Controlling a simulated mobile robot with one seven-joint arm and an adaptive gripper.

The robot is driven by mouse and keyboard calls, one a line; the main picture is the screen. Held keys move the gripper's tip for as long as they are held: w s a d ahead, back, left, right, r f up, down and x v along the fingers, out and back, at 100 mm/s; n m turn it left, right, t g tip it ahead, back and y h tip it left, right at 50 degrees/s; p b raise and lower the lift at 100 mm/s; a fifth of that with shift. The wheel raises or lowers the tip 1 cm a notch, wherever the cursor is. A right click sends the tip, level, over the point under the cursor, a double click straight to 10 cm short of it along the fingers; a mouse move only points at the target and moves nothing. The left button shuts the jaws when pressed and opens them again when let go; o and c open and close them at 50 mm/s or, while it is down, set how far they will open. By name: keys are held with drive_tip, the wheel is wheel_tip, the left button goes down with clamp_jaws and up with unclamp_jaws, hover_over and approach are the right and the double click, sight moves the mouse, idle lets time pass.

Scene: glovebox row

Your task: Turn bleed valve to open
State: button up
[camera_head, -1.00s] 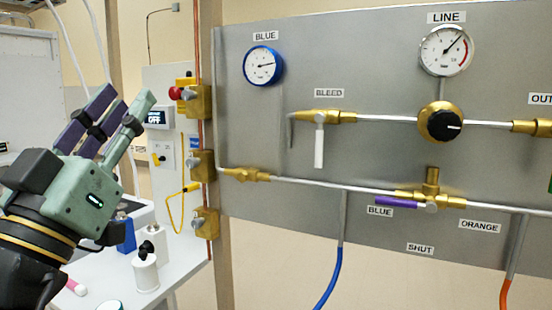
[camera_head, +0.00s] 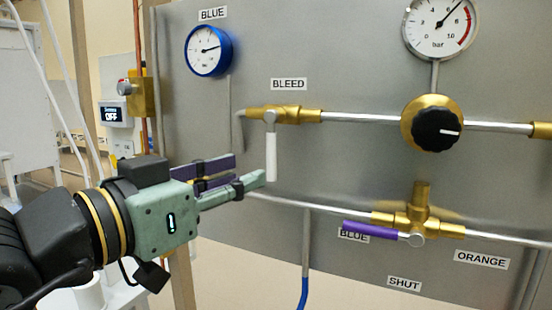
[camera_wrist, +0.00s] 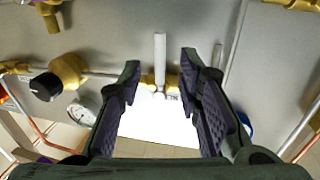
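The bleed valve (camera_head: 285,114) is a brass fitting on the grey panel, under the label BLEED (camera_head: 289,84). Its white lever (camera_head: 271,155) hangs straight down, across the pipe line. My gripper (camera_head: 250,176) is just left of the lever's lower part in the head view, fingers pointing right toward the panel. In the wrist view, my gripper (camera_wrist: 160,61) is open, and the white lever (camera_wrist: 160,50) shows between and beyond the two purple-padded fingers. The fingers do not appear closed on it.
Right of the valve are a black-knobbed brass regulator (camera_head: 437,125) and a line gauge (camera_head: 439,27). Below is a brass valve with a purple lever (camera_head: 370,230), between labels BLUE and ORANGE. A blue-rimmed gauge (camera_head: 208,51) is upper left. Pipes run along the panel.

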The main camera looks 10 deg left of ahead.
sight(268, 166)
drive_tip(key=p+x, duration=0.1)
drive_tip(key=x, duration=0.7)
drive_tip(key=shift+p, duration=0.35)
clamp_jaws()
idle(0.4)
